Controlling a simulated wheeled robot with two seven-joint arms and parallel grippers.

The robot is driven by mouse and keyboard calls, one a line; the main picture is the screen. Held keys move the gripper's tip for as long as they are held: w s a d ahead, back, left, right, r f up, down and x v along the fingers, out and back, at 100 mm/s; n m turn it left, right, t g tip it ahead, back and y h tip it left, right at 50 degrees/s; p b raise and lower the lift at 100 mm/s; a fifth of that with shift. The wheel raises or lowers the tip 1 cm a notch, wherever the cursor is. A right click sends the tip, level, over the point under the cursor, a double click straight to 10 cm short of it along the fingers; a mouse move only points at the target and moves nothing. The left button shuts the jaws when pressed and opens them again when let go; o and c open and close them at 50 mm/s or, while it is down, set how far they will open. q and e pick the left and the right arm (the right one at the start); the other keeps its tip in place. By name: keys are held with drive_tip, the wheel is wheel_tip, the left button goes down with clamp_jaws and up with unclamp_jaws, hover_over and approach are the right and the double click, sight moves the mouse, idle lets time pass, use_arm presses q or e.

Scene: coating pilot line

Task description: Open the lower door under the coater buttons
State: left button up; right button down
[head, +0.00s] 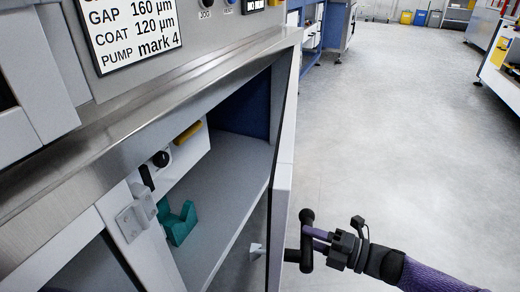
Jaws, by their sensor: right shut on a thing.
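The lower door (283,190) under the coater panel stands open and shows almost edge-on, swung out from the cabinet (225,175). Its dark bar handle (306,218) is on the outer face, at the right. My right gripper (314,241) comes in from the lower right and is shut on the handle. The cabinet's inside shows through the opening, with a grey shelf and a dark blue back wall. My left gripper is not in view.
Inside the cabinet are a white box with a yellow grip (187,133) and a teal holder (178,222). A metal ledge (150,120) overhangs the opening. A label panel (130,28) is above. The grey floor (400,130) right of the door is clear.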

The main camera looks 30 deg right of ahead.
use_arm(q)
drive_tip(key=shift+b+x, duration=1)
use_arm(e)
drive_tip(key=s+d+g+y, duration=0.1)
drive_tip(key=s+d, duration=0.2)
drive_tip(key=d, duration=0.2)
drive_tip(key=shift+s+d+n, duration=0.3)
drive_tip(key=shift+d+n, duration=0.1)
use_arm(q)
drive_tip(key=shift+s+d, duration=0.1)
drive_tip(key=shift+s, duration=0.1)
